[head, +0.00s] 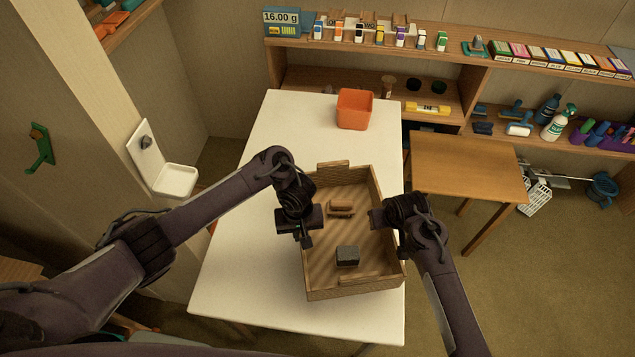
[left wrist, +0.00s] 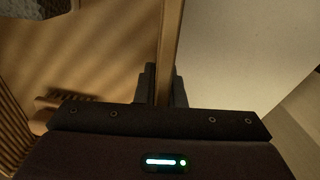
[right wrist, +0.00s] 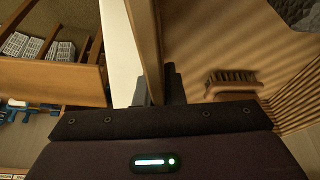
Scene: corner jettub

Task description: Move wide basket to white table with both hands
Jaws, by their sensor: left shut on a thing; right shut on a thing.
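The wide wooden basket (head: 350,289) is over the white table (head: 255,312) in the head view, turned slightly. I cannot tell whether it touches the tabletop. A brown brush (head: 341,210) and a dark grey block (head: 347,256) lie inside it. My left gripper (head: 305,225) is shut on the basket's left wall, which also shows in the left wrist view (left wrist: 169,50). My right gripper (head: 380,218) is shut on the right wall, which also shows in the right wrist view (right wrist: 147,50). The arms hide parts of both walls.
An orange bin (head: 355,109) stands on the white table's far end, beyond the basket. A small wooden table (head: 468,165) is to the right. Shelves (head: 400,90) with several small items line the back. The white table's left and near parts are bare.

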